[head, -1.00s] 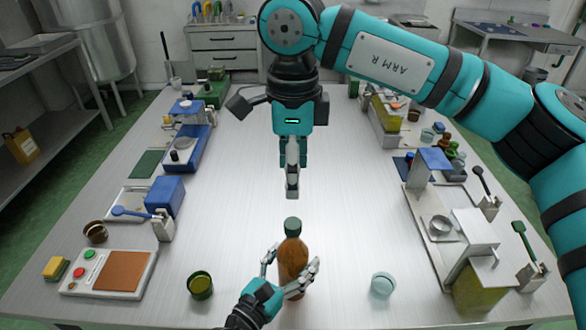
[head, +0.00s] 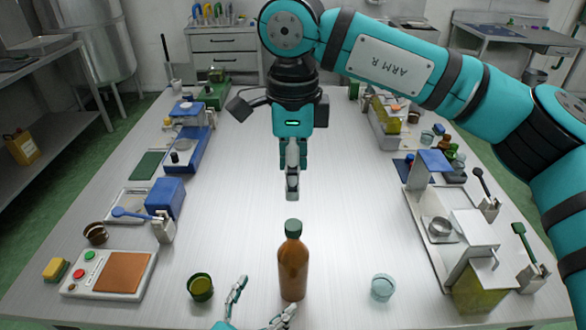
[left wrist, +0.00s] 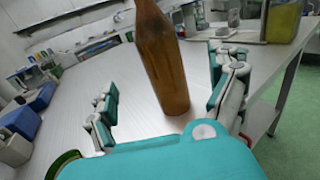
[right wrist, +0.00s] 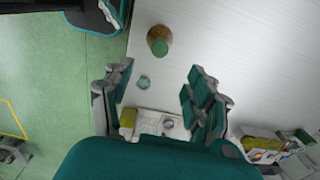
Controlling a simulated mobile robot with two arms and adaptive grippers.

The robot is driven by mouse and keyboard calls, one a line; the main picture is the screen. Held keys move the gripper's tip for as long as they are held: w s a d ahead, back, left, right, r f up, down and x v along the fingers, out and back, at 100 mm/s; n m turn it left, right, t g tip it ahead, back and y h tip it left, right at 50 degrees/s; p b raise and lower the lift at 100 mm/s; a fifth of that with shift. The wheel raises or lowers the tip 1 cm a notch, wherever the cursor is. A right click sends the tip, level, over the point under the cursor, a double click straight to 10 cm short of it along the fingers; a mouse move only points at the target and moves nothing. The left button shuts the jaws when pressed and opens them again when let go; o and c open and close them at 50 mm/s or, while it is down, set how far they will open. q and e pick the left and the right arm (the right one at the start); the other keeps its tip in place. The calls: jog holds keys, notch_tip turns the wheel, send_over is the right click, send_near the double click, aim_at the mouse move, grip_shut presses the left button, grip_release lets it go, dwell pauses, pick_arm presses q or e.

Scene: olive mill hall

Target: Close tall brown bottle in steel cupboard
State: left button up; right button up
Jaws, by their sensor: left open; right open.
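The tall brown bottle (head: 293,265) stands upright on the steel table near its front edge, with a green cap (head: 293,227) seated on its neck. It also shows in the left wrist view (left wrist: 162,60), its top cut off, and from above in the right wrist view (right wrist: 159,41). My left gripper (head: 262,300) is open at the front edge, on the near side of the bottle and apart from it. My right gripper (head: 292,190) hangs above the table behind the bottle, open and empty with its fingers pointing down. I cannot make out a steel cupboard.
A green-brown cup (head: 200,287) stands left of the bottle and a pale glass cup (head: 383,287) right of it. A control panel (head: 110,273) lies at left. A metal stand with a yellow-green container (head: 481,285) is at right. The middle table is clear.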

pick_arm(q)
jog(key=shift+v, duration=0.95)
